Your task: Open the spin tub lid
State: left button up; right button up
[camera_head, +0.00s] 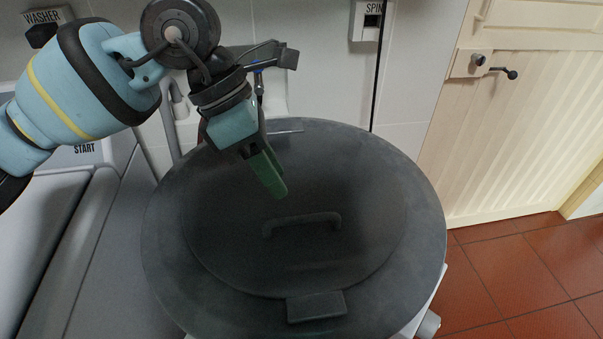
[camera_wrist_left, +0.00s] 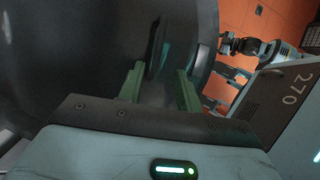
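The spin tub lid (camera_head: 220,255) is a large, dark grey round disc lying closed over the tub. It has an arched handle (camera_head: 301,222) in the middle and a block-shaped tab (camera_head: 316,306) at its near edge. My left gripper (camera_head: 268,175) has green fingers and hangs over the far left part of the lid, short of the handle in the head view. In the left wrist view its two fingers (camera_wrist_left: 160,88) are apart with nothing held between them. The handle (camera_wrist_left: 158,48) shows just beyond them. Part of my right arm (camera_wrist_left: 270,48) seems to show there, its gripper unclear.
A grey washer panel marked START (camera_head: 85,149) stands at the left. A SPIN switch box (camera_head: 371,20) is on the white back wall. A cream wooden door (camera_head: 530,120) and red floor tiles (camera_head: 510,270) are at the right. The lid's near right area is clear.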

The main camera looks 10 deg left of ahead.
aim_at(300, 217)
pick_arm(q)
jog(key=x, duration=0.6)
jog(key=shift+a, duration=0.15)
jog(key=shift+x, duration=0.8)
pick_arm(e)
jog(key=shift+s, duration=0.3)
pick_arm(q)
jog(key=shift+w, duration=0.1)
grip_shut()
pick_arm(e)
jog(key=shift+s, duration=0.15)
jog(key=shift+s, duration=0.1)
